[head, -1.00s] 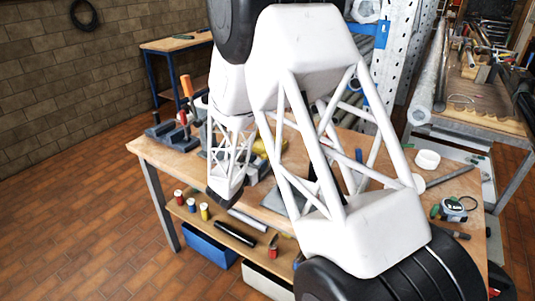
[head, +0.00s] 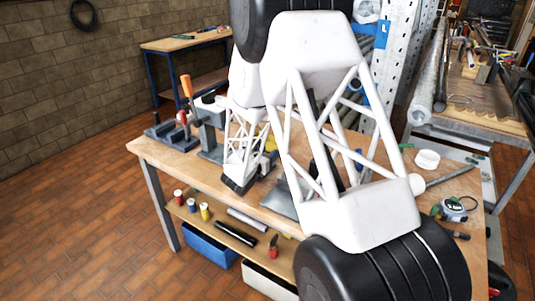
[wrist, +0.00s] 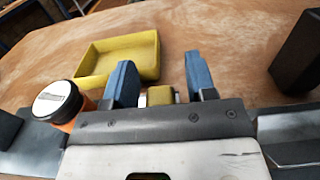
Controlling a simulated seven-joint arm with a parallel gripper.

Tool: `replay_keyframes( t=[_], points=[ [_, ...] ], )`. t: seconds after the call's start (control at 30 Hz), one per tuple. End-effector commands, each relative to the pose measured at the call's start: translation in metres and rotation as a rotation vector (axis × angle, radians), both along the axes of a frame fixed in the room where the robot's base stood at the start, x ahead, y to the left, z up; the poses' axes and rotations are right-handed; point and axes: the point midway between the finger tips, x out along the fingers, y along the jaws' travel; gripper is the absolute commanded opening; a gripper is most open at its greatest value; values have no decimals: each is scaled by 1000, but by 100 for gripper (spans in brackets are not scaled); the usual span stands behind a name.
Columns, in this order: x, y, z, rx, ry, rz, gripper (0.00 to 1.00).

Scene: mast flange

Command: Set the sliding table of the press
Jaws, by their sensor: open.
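My gripper (wrist: 160,62) is open in the wrist view, its two blue fingers apart above the wooden table. A small yellowish block (wrist: 161,94) shows between the fingers, close to the gripper's front edge; I cannot tell whether it is touched. In the head view a grey upright fixture (head: 210,118) stands on the workbench left of my arm. I cannot tell for sure whether it is the press, and no sliding table can be made out clearly.
A yellow tray (wrist: 120,55) lies beyond the left finger. An orange jar with a white lid (wrist: 57,101) stands left, a dark block (wrist: 298,55) right. An orange-handled clamp (head: 186,88) stands at the bench's left end. The bench's front-left top (head: 165,160) is clear.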

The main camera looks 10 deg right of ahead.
Motion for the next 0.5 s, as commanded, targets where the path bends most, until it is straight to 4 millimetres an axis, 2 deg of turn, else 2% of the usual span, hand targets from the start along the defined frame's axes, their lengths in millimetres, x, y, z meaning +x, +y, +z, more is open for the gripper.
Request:
replay_keyframes(
  t=[0.1,0.43,0.5],
  points=[
    [0,0,0,0,0,0,51],
    [0,0,0,0,0,0,0],
    [0,0,0,0,0,0,0]
  ],
)
